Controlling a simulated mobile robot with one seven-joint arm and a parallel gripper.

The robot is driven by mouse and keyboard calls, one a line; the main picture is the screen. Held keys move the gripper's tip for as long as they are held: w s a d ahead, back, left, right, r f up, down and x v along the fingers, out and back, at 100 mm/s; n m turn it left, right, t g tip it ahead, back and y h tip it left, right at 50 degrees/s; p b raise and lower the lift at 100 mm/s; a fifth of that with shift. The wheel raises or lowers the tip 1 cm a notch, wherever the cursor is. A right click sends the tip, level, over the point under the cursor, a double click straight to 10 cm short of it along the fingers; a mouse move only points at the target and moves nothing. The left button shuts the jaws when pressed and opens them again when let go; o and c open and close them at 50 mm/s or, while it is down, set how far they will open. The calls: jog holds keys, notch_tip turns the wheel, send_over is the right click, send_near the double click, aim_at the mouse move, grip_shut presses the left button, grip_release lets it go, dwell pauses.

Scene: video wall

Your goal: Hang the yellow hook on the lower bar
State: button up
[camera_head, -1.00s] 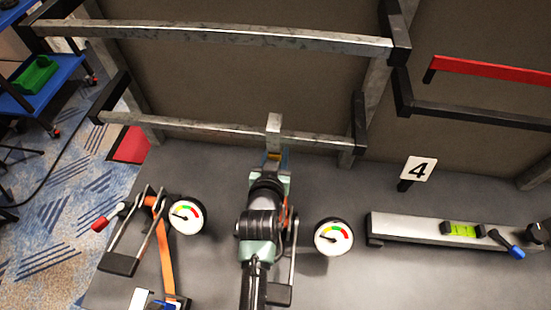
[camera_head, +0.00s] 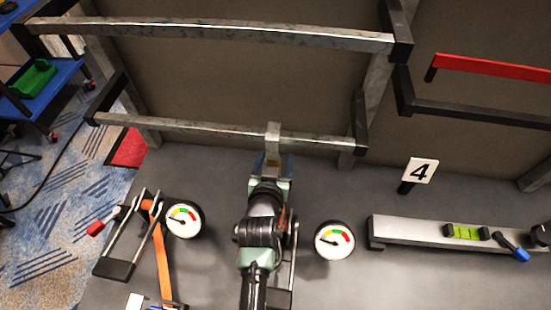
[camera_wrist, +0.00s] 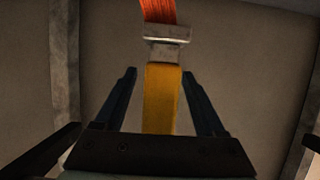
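My gripper (camera_head: 273,163) is just in front of the lower bar. In the wrist view, my gripper's two dark fingers (camera_wrist: 160,88) stand apart on both sides of the yellow part, with a visible gap on each side. The hook's lower end is hidden by my gripper in the head view.
An upper bar (camera_head: 220,31) runs above the lower one. Two round gauges (camera_head: 185,219) (camera_head: 334,240) flank my arm.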

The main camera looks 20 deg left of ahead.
jog(key=shift+s+d+r, duration=0.1)
jog(key=shift+s+d, duration=0.05)
jog(key=shift+s, duration=0.35)
jog(key=v, duration=1.2)
